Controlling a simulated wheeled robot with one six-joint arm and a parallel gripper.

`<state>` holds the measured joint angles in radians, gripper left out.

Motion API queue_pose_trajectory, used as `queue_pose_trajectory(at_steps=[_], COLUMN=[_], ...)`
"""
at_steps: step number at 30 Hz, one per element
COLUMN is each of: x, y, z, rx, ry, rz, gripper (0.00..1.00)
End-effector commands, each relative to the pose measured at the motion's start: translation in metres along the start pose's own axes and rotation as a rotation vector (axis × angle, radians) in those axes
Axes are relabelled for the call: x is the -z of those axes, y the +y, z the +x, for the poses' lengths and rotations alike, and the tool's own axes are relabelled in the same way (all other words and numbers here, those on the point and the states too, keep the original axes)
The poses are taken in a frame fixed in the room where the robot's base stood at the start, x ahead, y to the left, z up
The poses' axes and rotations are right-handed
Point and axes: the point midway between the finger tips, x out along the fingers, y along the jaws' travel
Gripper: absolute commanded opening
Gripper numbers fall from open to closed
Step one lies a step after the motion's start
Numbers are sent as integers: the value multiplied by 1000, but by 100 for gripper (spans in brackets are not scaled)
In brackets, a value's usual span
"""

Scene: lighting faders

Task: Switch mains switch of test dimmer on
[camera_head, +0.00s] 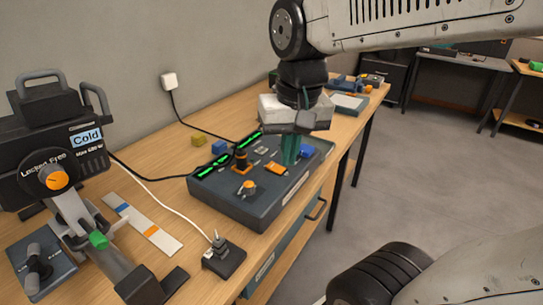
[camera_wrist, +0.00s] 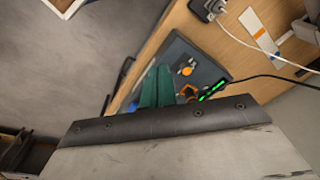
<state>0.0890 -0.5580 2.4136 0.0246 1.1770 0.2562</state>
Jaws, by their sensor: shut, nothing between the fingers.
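A dark grey console (camera_head: 240,205) lies on the wooden bench, with lit green strips, a black knob on an orange base (camera_head: 241,162), an orange-topped control (camera_head: 247,188) and an orange piece (camera_head: 276,168). It also shows in the wrist view (camera_wrist: 182,55). I cannot tell which control is the mains switch; no label on the console is readable. My gripper (camera_head: 290,152), with teal fingers, points down over the console's right part, shut and empty. In the wrist view the fingers (camera_wrist: 155,88) cover part of the console. I cannot tell whether they touch it.
At left stand a lamp-like device marked "Cold" (camera_head: 52,150) and a small joystick box (camera_head: 36,268). A black box (camera_head: 224,258) with a white cable sits at the bench's front edge. Yellow (camera_head: 199,140) and blue (camera_head: 219,147) blocks lie behind the console.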

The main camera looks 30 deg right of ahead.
Motion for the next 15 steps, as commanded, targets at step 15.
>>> queue_pose_trajectory(at_steps=[15], x=[182], y=[28], z=[26], rx=[25], ry=[-22], rz=[808], gripper=[0])
